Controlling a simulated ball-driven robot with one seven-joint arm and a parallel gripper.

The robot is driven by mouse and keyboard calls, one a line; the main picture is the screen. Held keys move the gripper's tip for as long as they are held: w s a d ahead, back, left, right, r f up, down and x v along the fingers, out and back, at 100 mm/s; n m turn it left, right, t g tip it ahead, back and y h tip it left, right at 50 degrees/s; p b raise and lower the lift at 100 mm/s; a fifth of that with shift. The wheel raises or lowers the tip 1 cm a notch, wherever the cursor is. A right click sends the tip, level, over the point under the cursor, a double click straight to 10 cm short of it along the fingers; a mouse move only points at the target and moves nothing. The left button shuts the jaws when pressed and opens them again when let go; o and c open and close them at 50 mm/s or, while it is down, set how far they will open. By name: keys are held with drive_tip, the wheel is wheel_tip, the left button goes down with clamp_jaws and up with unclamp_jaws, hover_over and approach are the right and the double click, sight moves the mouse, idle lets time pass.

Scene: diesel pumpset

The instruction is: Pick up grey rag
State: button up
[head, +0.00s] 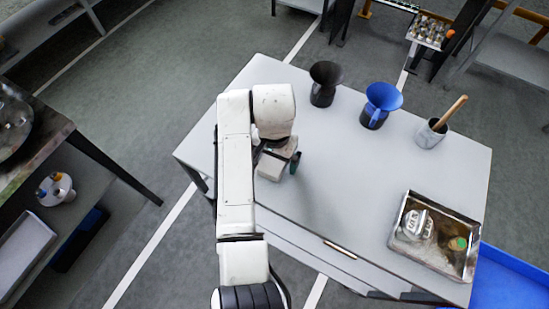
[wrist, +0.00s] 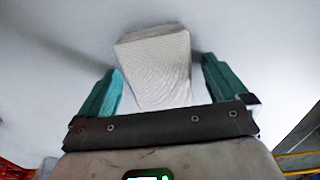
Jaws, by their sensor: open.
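The grey rag (wrist: 155,72) looks like a pale, folded, textured block lying on the light grey tabletop. In the wrist view it sits between and ahead of the two teal fingers of my gripper (wrist: 161,68), with a gap on each side; its near end is hidden behind the dark gripper bar. In the head view my gripper (head: 280,159) is low over the left part of the table, and a pale block that looks like the rag (head: 270,170) shows beside its fingers, partly covered by my arm. My gripper is open and holds nothing.
A black funnel-topped jug (head: 323,85), a blue one (head: 379,105) and a metal pot with a wooden handle (head: 433,132) stand along the table's far side. A metal tray (head: 408,259) with items is at the right. The middle of the table (head: 345,180) is clear.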

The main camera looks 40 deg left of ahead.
drive_tip(key=c, duration=1.1)
drive_tip(key=shift+o, duration=0.2)
drive_tip(key=shift+r, duration=0.1)
drive_tip(key=shift+r, duration=0.4)
wheel_tip(320, 180, up, 2)
drive_tip(key=shift+s+a+r+b, duration=0.1)
drive_tip(key=shift+r+b, duration=0.1)
drive_tip(key=shift+b, duration=0.3)
drive_tip(key=s+r, duration=0.1)
drive_tip(key=r, duration=0.1)
drive_tip(key=s+r+p, duration=0.1)
drive_tip(key=s+r, duration=0.1)
drive_tip(key=s+r+p, duration=0.1)
drive_tip(key=r, duration=0.1)
drive_tip(key=shift+s+a+r, duration=0.15)
drive_tip(key=shift+s+r, duration=0.05)
drive_tip(key=shift+s, duration=0.2)
drive_tip(key=s+r+p, duration=0.3)
drive_tip(key=s+p, duration=0.2)
drive_tip(key=s, duration=0.4)
drive_tip(key=shift+a+r+p, duration=0.15)
drive_tip(key=shift+a+p, duration=0.1)
drive_tip(key=shift+p, duration=0.05)
